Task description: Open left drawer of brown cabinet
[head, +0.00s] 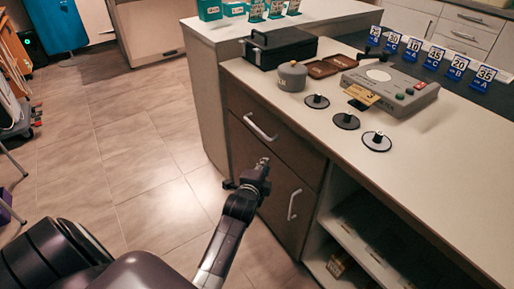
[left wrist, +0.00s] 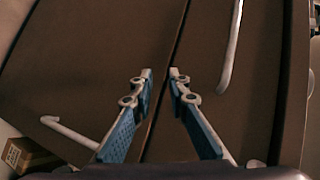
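The brown cabinet (head: 240,150) stands under the white counter, with a drawer (head: 285,148) above a door (head: 278,202). The drawer's pale bar handle (head: 260,128) also shows at the upper right of the left wrist view (left wrist: 232,50). The door's handle (head: 293,205) shows at the lower left there (left wrist: 68,133). The drawer looks shut. My left gripper (head: 264,162) is in front of the cabinet front, below the drawer handle. In the left wrist view its fingers (left wrist: 160,74) are apart and empty, over the seam between drawer and door. My right gripper is not in view.
The counter (head: 440,150) above holds a black case (head: 283,50), a grey pot (head: 292,78), black discs (head: 346,121) and a grey device (head: 392,88). Open shelves (head: 350,245) lie right of the cabinet. The tiled floor (head: 140,150) to the left is clear.

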